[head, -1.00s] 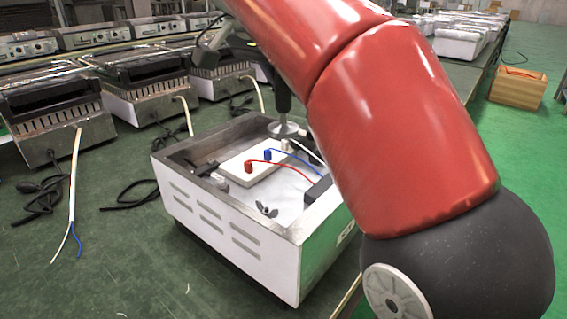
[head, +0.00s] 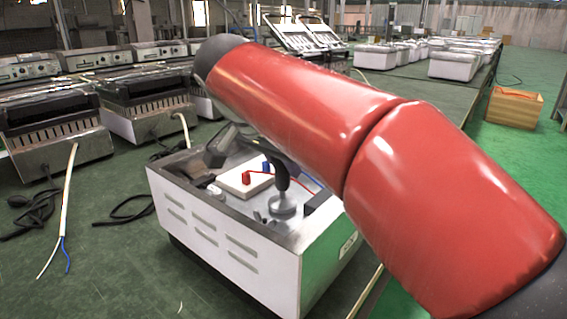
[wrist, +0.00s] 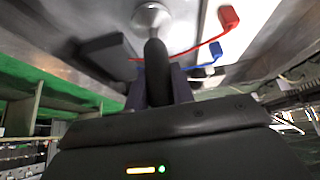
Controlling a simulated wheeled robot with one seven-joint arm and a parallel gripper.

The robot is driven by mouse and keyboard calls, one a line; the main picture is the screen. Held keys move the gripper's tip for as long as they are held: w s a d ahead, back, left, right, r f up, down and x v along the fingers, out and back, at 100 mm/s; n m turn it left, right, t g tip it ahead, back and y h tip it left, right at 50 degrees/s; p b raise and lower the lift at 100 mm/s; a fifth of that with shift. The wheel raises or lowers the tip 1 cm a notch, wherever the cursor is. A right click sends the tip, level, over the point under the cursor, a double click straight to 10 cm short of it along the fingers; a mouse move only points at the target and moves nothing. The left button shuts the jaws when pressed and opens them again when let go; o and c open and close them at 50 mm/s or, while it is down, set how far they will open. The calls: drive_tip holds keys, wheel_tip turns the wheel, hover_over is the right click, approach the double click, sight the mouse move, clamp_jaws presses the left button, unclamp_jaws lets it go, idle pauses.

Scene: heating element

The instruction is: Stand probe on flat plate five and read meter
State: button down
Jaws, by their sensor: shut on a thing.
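The probe has a dark curved handle (head: 282,178) and a round silver foot (head: 283,209). My gripper (wrist: 158,84) is shut on the handle, with a finger on either side in the wrist view. The foot (wrist: 151,16) is over the bare metal floor inside an open white-sided casing (head: 225,238), right of a white block (head: 238,184). I cannot tell whether the foot touches the floor. The block carries a red connector (head: 246,178) and a blue connector (head: 266,167). I see no number marking plate five and no readable meter. My red arm hides part of the casing.
Red and blue wires run to a dark box (wrist: 105,48) inside the casing. The casing walls stand around the probe. Similar appliances (head: 150,103) line the bench behind, with loose cables on the left. A wooden crate (head: 514,107) is at the far right.

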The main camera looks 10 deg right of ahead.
drive_tip(key=shift+f, duration=0.2)
drive_tip(key=c, duration=1.2)
unclamp_jaws()
drive_tip(key=shift+r, duration=0.2)
